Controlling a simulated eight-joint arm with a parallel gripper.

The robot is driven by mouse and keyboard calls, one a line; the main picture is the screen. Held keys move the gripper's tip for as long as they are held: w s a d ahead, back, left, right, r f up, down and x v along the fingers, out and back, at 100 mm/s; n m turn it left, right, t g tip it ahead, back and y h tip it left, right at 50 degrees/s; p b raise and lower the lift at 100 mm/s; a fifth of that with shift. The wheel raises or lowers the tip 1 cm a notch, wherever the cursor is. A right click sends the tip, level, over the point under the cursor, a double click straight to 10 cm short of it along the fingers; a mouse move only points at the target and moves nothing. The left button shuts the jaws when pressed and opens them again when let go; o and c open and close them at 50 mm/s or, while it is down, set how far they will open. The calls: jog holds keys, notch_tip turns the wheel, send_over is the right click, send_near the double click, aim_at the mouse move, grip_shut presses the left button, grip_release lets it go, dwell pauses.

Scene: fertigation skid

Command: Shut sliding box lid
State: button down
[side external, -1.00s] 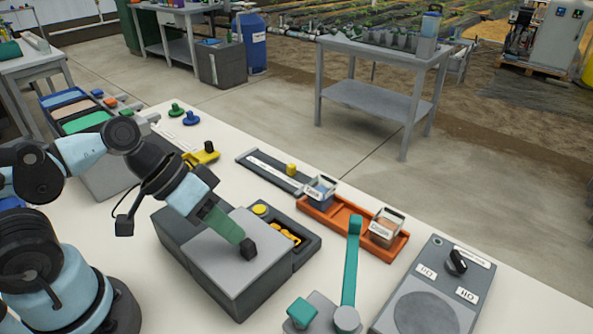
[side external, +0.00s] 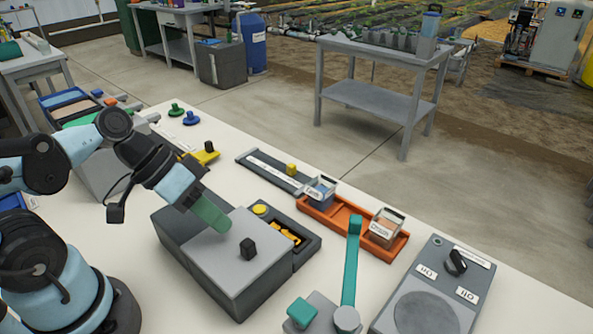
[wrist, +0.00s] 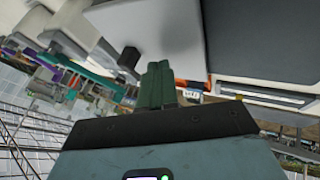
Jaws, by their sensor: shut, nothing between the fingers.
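The dark grey box (side external: 268,290) stands on the white bench in the side external view. Its light grey sliding lid (side external: 222,262) covers most of the top, with a black knob (side external: 248,249) standing on it. Part of the box at the right is uncovered and shows yellow items (side external: 287,236) inside. My gripper (side external: 224,228) has green fingers, shut and empty, just above the lid and up-left of the knob, apart from it. In the wrist view the shut fingers (wrist: 158,72) point over the lid (wrist: 165,25), with the knob (wrist: 131,60) to their left.
An orange tray (side external: 350,228) with two labelled bins lies right of the box. A teal lever (side external: 352,265) and a grey switch box (side external: 430,295) stand at the near right. A grey slide rail (side external: 270,172) and a yellow-handled part (side external: 205,157) lie behind.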

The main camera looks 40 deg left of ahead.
jog(key=a, duration=1.3)
jog(key=shift+s+a, duration=0.1)
jog(key=shift+a, duration=0.3)
jog(key=v, duration=1)
jog(key=w+d+f+n+y, duration=0.1)
jog(key=w+d+f+y, duration=0.2)
jog(key=w+d+f, duration=0.2)
jog(key=shift+g+y, duration=0.4)
jog(key=w+d+t, duration=0.1)
jog(key=d, duration=0.1)
jog(key=w+d+t+y, duration=0.1)
jog(key=w+d, duration=0.1)
jog(key=w+d+y, duration=0.1)
jog(key=d, duration=0.1)
jog(key=shift+w+d+f+t, duration=0.1)
jog(key=shift+w+f+t, duration=0.05)
jog(key=shift+t, duration=0.25)
jog(key=shift+w+d+t, duration=0.25)
jog(key=shift+d+t, duration=0.05)
jog(key=shift+d, duration=0.15)
